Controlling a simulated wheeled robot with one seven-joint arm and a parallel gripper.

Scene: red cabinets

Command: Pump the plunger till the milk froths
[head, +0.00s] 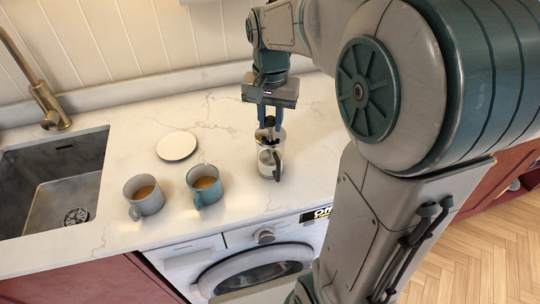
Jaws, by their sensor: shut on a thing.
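A small clear and metal frother jug (266,164) stands upright on the marble counter, with a dark handle on its right side. My gripper (268,121) points straight down over it, and its fingers are shut on the dark plunger knob (269,122) at the top. The plunger's rod and the jug's rim are partly hidden by the fingers. Something pale shows in the jug, but I cannot tell whether it is frothy.
A grey mug (146,204) and a teal mug (196,199), both with brown drink, stand left of the jug. A round white disc (176,146) lies behind them. The sink (30,185) is at far left; a washing machine (240,262) is below.

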